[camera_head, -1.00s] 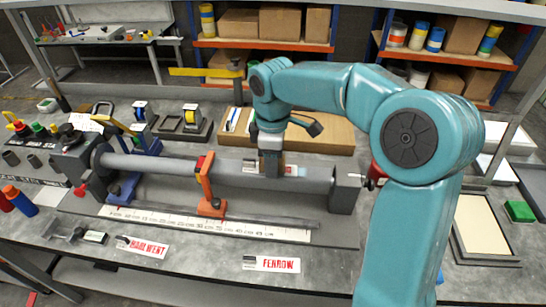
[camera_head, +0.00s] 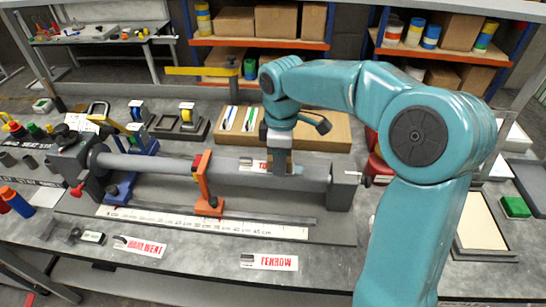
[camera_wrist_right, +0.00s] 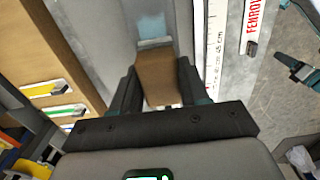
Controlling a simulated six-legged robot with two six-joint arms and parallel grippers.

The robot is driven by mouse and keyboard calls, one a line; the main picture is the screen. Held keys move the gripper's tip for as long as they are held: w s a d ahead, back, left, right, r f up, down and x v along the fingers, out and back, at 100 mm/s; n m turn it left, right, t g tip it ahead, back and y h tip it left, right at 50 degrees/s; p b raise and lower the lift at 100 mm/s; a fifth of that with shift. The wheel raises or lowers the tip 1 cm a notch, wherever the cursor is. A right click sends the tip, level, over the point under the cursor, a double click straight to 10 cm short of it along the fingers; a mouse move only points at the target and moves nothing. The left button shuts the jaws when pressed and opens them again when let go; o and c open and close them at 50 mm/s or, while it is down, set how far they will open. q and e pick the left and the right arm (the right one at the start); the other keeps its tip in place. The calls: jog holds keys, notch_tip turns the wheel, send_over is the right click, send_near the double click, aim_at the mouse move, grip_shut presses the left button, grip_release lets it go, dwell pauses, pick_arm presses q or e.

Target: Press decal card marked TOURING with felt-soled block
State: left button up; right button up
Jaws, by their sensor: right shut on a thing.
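My right gripper (camera_head: 281,158) is shut on a brown block (camera_wrist_right: 160,78) with a pale grey sole and holds it upright over the grey tube (camera_head: 220,172). In the head view the block is mostly hidden by my gripper, and I cannot tell whether its sole touches the tube. A white card with red letters (camera_head: 252,164) lies on the tube just left of my gripper; only its first letters, like "TO", show and the rest is covered. My left gripper is out of view.
An orange clamp (camera_head: 207,185) stands at the tube's middle, left of my gripper. A white ruler (camera_head: 200,221) lies in front. Cards HARLWENT (camera_head: 139,246) and FENROW (camera_head: 269,262) lie near the front edge. A cardboard-brown board (camera_head: 325,133) lies behind the tube.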

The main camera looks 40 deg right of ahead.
jog(key=shift+s+d+f+b, duration=0.1)
jog(key=shift+s+d+b, duration=0.1)
jog(key=shift+s+d, duration=0.35)
jog(key=shift+s+d+f+b, duration=0.15)
jog(key=shift+s+d, duration=0.15)
jog(key=shift+s, duration=0.35)
jog(key=shift+w+a+r+p, duration=0.15)
jog(key=shift+w+a+p, duration=0.15)
jog(key=shift+w, duration=0.1)
jog(key=shift+w+a+p, duration=0.5)
jog(key=shift+w+a, duration=0.35)
jog(key=shift+w, duration=0.25)
jog(key=shift+s+d+r, duration=0.15)
jog(key=shift+s+d, duration=1)
jog(key=shift+s, duration=0.3)
notch_tip(320, 180, up, 7)
jog(key=p, duration=0.6)
jog(key=shift+r, duration=0.1)
